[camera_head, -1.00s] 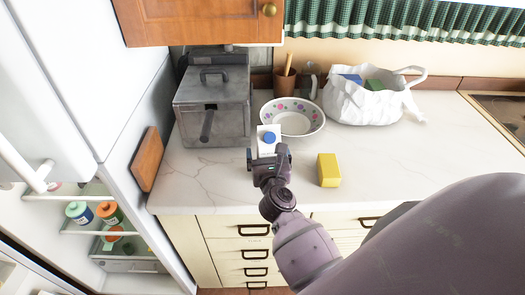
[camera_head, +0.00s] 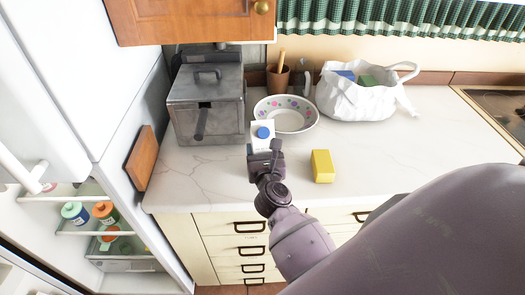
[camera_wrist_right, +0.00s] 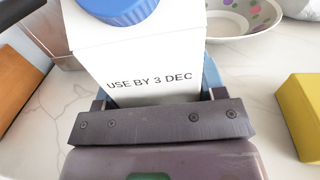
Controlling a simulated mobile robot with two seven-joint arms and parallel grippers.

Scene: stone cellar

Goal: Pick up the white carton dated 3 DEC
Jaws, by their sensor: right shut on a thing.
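The white carton (camera_head: 263,140) has a blue cap and stands upright on the marble counter or just above it; I cannot tell which. In the right wrist view the carton (camera_wrist_right: 150,60) shows the print "USE BY 3 DEC". My right gripper (camera_head: 265,150) is shut on the carton, with its jaws at the carton's lower part, which they hide. In the right wrist view the gripper's dark jaw base (camera_wrist_right: 160,120) lies across the front of the carton. My left gripper is not in view.
A yellow block (camera_head: 321,166) lies right of the carton. A dotted bowl (camera_head: 298,121) stands close behind it. A grey metal box (camera_head: 207,105) is at left, a white bag (camera_head: 352,100) at right. The open fridge (camera_head: 90,235) is at far left.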

